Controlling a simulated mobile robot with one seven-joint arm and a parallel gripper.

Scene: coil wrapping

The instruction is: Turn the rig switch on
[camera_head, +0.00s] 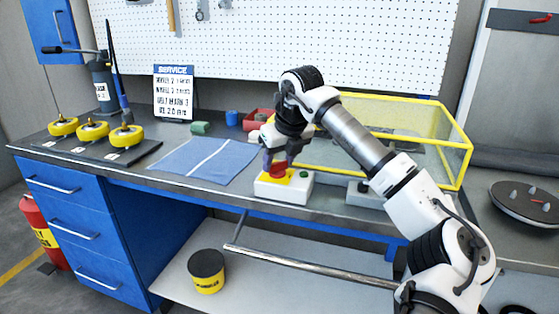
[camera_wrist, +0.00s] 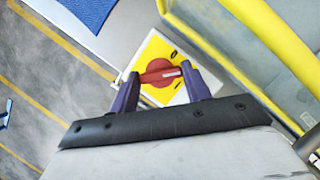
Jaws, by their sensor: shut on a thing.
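The rig switch (camera_wrist: 160,73) is a red rotary knob with a white mark on a yellow plate (camera_wrist: 154,48). In the head view my gripper (camera_head: 276,163) comes down over the box from above and hides part of the knob.
A yellow-framed clear enclosure (camera_head: 465,150) stands right behind the switch box. A blue cloth (camera_head: 200,160) lies to the left. Several yellow wheels (camera_head: 93,131) rest on a dark mat. A small grey box (camera_head: 362,195) is to the right.

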